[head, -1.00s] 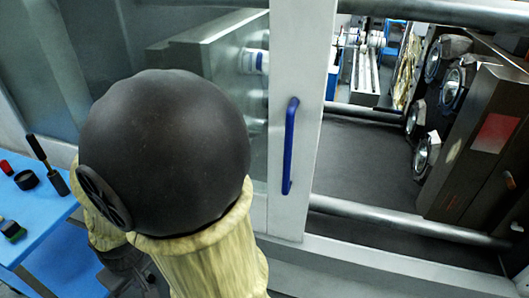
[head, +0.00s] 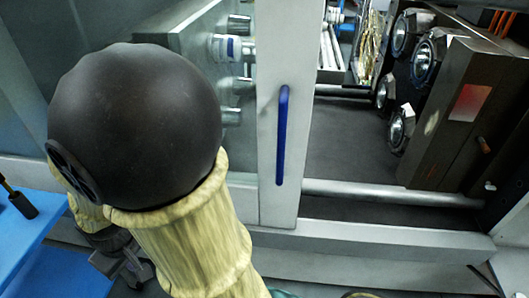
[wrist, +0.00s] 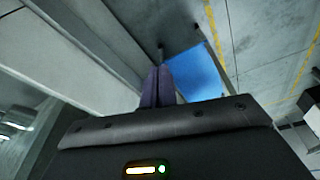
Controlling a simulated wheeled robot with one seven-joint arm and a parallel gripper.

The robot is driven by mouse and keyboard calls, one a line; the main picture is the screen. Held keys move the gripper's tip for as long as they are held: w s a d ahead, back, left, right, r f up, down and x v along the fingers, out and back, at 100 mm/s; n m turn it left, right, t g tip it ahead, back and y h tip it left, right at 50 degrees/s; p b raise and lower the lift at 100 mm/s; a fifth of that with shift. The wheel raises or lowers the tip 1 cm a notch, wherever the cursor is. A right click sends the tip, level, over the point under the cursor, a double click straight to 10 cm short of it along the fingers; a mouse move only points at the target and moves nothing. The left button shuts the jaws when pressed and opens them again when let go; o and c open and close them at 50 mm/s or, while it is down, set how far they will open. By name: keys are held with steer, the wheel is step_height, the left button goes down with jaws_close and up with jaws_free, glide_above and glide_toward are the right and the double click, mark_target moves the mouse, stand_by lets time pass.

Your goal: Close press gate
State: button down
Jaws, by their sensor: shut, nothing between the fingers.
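The press gate (head: 297,140) is a pale grey framed sliding door with a glass panel on its left. An upright blue handle (head: 282,135) is fixed on its right frame post. The gate stands open, with a wide gap to the right of the post showing the press inside. My arm covers much of the glass panel on the left, apart from the handle in the picture. In the wrist view my gripper (wrist: 158,84) has its two dark fingers together and empty. The handle cannot be made out in the wrist view.
Inside the opening are a brown mould block (head: 460,115) with round metal fittings and a horizontal steel bar (head: 390,194). A grey sill (head: 400,240) runs below the opening. A blue table (head: 30,232) with a small dark tool stands at the left edge.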

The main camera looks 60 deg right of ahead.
steer(key=s+d+r+n+g+h+p, duration=0.1)
steer(key=d+r+n+g+p, duration=0.1)
steer(key=d, duration=0.8)
steer(key=s+d+r+n+g+h+p, duration=0.2)
steer(key=d+r+g+p, duration=0.2)
steer(key=d+r+p, duration=0.2)
steer(key=s+d+r+n+g+h+p, duration=0.1)
steer(key=d+r+g+p, duration=0.3)
steer(key=d, duration=1.1)
step_height(320, 180, up, 3)
steer(key=shift+s+f+n, duration=0.1)
steer(key=shift+s+n, duration=0.15)
steer(key=shift+n, duration=0.25)
steer(key=shift+f, duration=0.1)
steer(key=p, duration=0.5)
glide_above(266, 153)
steer(key=s+a, duration=0.3)
steer(key=a, duration=0.2)
step_height(266, 153, down, 7)
steer(key=shift+w+a, duration=0.1)
steer(key=shift+w, duration=0.2)
